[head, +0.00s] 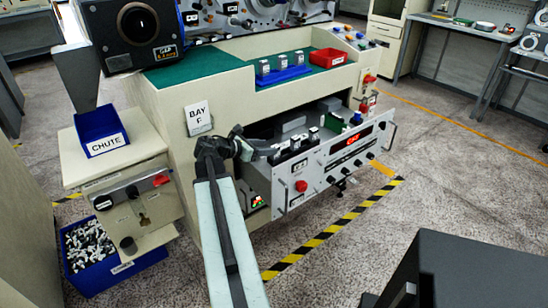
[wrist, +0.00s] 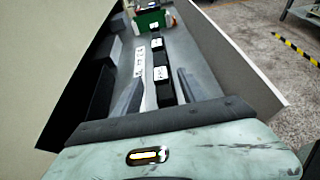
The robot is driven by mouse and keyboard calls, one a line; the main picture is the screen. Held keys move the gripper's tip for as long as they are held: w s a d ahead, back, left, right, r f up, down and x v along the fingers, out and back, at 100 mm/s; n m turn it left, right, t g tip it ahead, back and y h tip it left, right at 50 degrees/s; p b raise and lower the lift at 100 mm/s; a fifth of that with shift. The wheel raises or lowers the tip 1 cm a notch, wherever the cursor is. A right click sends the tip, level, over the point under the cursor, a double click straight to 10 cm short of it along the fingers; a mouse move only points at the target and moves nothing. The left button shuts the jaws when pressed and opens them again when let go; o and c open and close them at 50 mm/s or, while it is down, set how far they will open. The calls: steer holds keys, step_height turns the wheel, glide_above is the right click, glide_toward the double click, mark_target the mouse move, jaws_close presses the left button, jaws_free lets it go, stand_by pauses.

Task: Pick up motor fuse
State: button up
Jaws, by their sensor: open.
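In the head view, an open drawer (head: 335,155) with a grey front panel holds a row of small black blocks with white tops (head: 296,143). In the wrist view the row runs along a black strip, with one white-topped block (wrist: 160,74) close to my fingers and another (wrist: 157,44) further on. I cannot read which is the motor fuse. My gripper (wrist: 158,88) is open, its two fingers pointing into the drawer on either side of the row. In the head view my gripper (head: 268,151) is over the drawer's left end. Contact is unclear.
A blue rack (head: 283,76) with three pale pieces and a red tray (head: 328,58) stand on the green bench top. A blue chute bin (head: 101,130) is at left. Open floor lies right.

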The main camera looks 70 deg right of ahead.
steer(key=b+x, duration=0.3)
steer(key=x, duration=0.4)
steer(key=shift+s+d+f, duration=0.1)
steer(key=shift+d+f, duration=0.15)
steer(key=shift+r, duration=0.1)
jaws_close()
